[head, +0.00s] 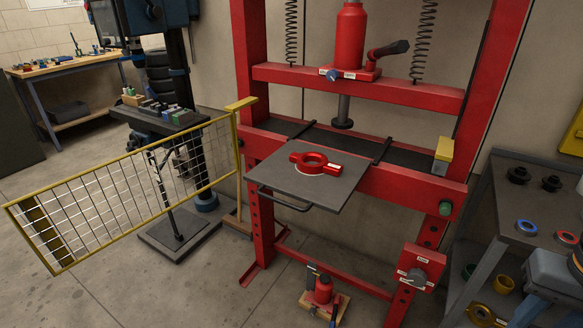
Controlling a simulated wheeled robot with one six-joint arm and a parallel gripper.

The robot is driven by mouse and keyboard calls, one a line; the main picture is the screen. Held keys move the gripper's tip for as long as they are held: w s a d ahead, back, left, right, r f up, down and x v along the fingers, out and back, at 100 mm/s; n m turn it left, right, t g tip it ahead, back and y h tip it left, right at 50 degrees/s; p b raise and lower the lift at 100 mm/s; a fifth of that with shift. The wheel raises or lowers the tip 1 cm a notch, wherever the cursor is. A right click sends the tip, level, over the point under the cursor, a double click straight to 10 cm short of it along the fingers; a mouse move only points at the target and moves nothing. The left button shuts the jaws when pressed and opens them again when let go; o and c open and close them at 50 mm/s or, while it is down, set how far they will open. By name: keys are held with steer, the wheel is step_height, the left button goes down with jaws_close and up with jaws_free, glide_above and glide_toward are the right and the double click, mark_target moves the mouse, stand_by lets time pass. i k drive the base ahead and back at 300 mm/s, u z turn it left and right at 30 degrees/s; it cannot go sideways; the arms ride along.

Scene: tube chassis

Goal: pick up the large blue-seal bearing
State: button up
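A bearing with a blue ring-shaped seal (526,227) lies flat on the top of the grey metal cart or bench at the right. It is the only blue-sealed ring I can make out, so I cannot compare its size with another blue one. A ring with a red seal (567,238) lies to its right, close to the picture's edge. My gripper is not recognisable in the head view, and nothing is seen touching the blue-seal bearing.
Black round parts (519,175) sit farther back on the grey top (507,205). A blue-grey object (550,275) partly covers its front right. A yellow mesh gate (125,195) stands open at left.

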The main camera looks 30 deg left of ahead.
mark_target(527, 228)
steer(key=u, duration=0.05)
steer(key=k, duration=0.35)
steer(key=z, duration=0.55)
steer(key=i, duration=0.65)
steer(key=u, duration=0.55)
steer(key=i, duration=0.55)
steer(key=u, duration=0.5)
